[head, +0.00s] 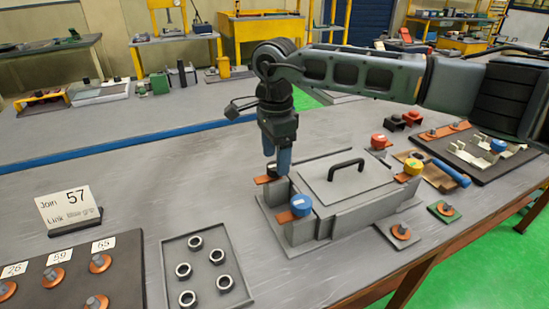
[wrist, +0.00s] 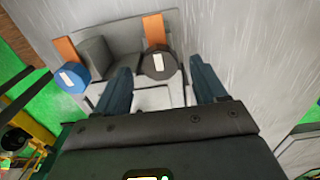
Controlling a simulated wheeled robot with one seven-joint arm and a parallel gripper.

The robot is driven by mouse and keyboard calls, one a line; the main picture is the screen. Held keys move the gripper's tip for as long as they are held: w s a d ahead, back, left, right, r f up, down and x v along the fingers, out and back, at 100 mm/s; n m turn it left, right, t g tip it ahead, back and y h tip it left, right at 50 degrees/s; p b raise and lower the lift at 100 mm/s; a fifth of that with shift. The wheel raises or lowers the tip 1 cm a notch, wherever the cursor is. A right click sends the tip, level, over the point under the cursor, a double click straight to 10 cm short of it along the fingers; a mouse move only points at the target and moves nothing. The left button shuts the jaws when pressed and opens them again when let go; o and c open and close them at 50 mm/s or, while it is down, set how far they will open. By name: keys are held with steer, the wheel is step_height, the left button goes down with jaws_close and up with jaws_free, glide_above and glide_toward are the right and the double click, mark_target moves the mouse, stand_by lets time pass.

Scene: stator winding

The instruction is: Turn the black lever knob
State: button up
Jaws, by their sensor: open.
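The black lever knob (wrist: 159,64) has a white mark on top and sits at the end of a copper strip (wrist: 154,29). In the wrist view it lies between my two fingertips, with a gap on each side. My gripper (wrist: 161,69) is open and points down. In the head view my gripper (head: 277,160) is at the left rear corner of the grey box (head: 350,182). There its blue fingers hide most of the knob; the copper strip (head: 264,180) shows beside them. I cannot tell how far the fingertips reach down around the knob.
A blue knob (head: 301,204) is close by at the box's front left corner. A yellow knob (head: 413,167) and a red knob (head: 378,141) are on the right. The lid has a black handle (head: 345,168). A tray of rings (head: 207,275) lies in front.

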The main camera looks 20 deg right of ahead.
steer(key=shift+f, duration=0.95)
steer(key=shift+c, duration=0.2)
steer(key=c, duration=1)
